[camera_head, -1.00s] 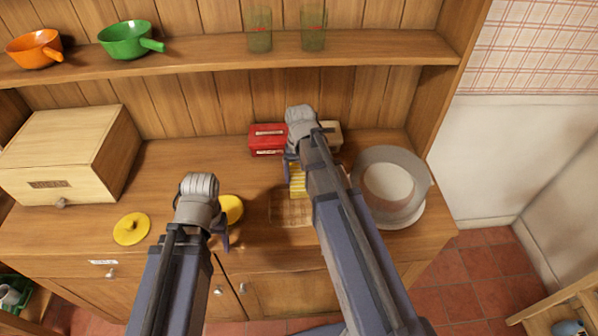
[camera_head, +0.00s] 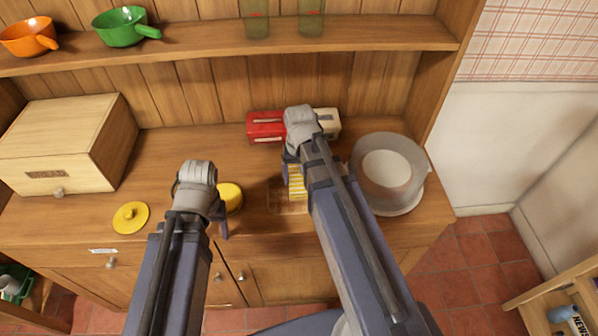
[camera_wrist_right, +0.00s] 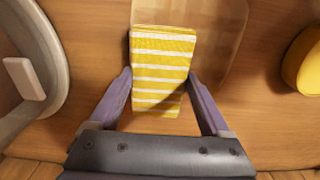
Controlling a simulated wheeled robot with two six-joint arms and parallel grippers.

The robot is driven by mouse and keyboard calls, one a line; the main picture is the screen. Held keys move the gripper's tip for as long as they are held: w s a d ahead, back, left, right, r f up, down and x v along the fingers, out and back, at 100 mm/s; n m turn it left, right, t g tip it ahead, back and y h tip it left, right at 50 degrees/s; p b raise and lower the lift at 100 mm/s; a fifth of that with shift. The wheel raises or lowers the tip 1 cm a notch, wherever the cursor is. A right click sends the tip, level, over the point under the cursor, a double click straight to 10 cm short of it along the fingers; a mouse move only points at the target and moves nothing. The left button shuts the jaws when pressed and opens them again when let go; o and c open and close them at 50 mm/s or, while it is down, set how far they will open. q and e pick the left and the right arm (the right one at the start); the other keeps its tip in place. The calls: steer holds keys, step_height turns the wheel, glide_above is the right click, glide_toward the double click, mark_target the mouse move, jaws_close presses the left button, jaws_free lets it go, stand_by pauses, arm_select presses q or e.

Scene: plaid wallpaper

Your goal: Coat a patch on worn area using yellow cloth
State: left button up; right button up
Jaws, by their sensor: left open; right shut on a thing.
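The yellow cloth (camera_head: 297,184) has white stripes and is folded into a block. In the right wrist view the cloth (camera_wrist_right: 162,75) lies between the two fingers of my right gripper (camera_wrist_right: 160,88), which is shut on it. In the head view my right gripper (camera_head: 292,172) is partly hidden by its arm. The worn area (camera_head: 279,199) is a paler rectangle on the wooden counter; in the right wrist view it (camera_wrist_right: 219,48) shows beside and beyond the cloth, which overlaps it. My left gripper (camera_head: 222,222) is open and empty beside a yellow pot (camera_head: 232,194).
A clear dome on a pale plate (camera_head: 400,207) stands right of my right arm. A red tin (camera_head: 264,126) sits behind, a yellow lid (camera_head: 130,217) and wooden bread box (camera_head: 45,145) at left. A shelf (camera_head: 220,53) with pans and glasses runs above.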

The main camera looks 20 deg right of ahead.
mark_target(300, 189)
steer(key=shift+s, duration=0.1)
steer(key=shift+s+a+r, duration=0.1)
steer(key=shift+s+a, duration=0.15)
steer(key=shift+s, duration=0.55)
steer(key=shift+s+a, duration=0.25)
steer(key=shift+s, duration=0.55)
steer(key=shift+s+a, duration=0.25)
steer(key=shift+s, duration=0.6)
steer(key=shift+s+a, duration=0.25)
steer(key=shift+s, duration=0.55)
step_height(300, 189, up, 6)
steer(key=p, duration=0.6)
steer(key=shift+w, duration=0.1)
